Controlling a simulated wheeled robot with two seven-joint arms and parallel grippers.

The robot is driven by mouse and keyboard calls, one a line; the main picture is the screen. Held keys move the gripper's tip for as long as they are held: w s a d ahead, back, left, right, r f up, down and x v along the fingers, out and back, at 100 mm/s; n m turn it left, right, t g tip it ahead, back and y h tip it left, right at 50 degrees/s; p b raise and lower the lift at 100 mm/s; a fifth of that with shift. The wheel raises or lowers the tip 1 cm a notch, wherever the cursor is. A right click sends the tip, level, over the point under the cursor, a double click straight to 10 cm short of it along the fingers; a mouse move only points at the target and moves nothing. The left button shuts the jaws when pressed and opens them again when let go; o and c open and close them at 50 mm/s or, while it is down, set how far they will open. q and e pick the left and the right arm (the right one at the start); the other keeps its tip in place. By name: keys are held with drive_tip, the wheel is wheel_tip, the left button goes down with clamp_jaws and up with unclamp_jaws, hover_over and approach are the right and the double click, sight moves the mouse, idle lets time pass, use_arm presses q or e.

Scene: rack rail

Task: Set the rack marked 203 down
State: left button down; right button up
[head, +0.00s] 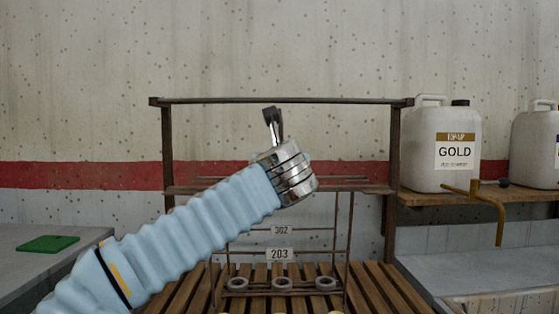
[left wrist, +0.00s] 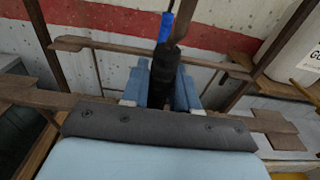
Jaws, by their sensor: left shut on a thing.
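The rack marked 203 (head: 279,254) is a thin brown metal frame with a label on its lower bar. The arm hides much of the rack's upper left. My right gripper is in no view.
A second label, 302 (head: 281,230), sits on a bar just above. A brown stand (head: 280,100) with a top rail rises behind. White jugs (head: 447,150) stand on a shelf at right. A green pad (head: 48,244) lies on a grey counter at left.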

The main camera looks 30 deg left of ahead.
use_arm(q)
drive_tip(key=shift+f+b, duration=0.4)
idle(0.5)
drive_tip(key=c, duration=0.8)
unclamp_jaws()
drive_tip(key=shift+o, duration=0.4)
drive_tip(key=o, duration=0.7)
drive_tip(key=shift+s+d, duration=0.1)
drive_tip(key=shift+f+b+v, duration=0.15)
drive_tip(key=shift+b+v, duration=0.55)
drive_tip(key=shift+v, duration=2.25)
drive_tip(key=shift+f+b+v, duration=0.1)
drive_tip(key=shift+b+v, duration=0.55)
drive_tip(key=shift+v, duration=2.3)
